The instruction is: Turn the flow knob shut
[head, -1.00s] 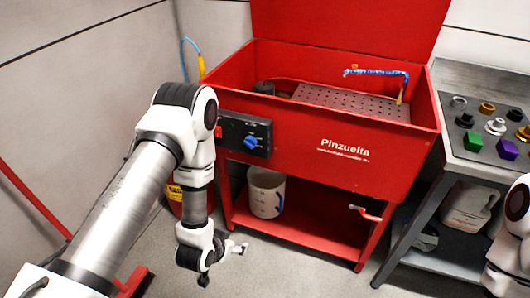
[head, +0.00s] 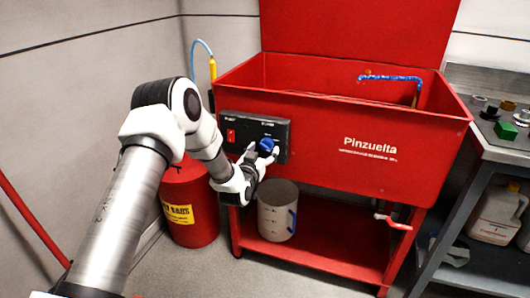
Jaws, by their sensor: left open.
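The blue flow knob (head: 266,145) sits on the right part of a black control panel (head: 243,131) on the front of the red parts washer (head: 318,128). My left gripper (head: 261,152) is open, with its fingers at the knob's left and lower right. Whether the fingers touch the knob I cannot tell. The knob's pointer and its markings are too small to read. My right gripper is not in view.
A red switch (head: 231,135) is on the panel's left. A red waste can (head: 189,208) stands behind my left arm. A grey bench (head: 502,135) is at the right.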

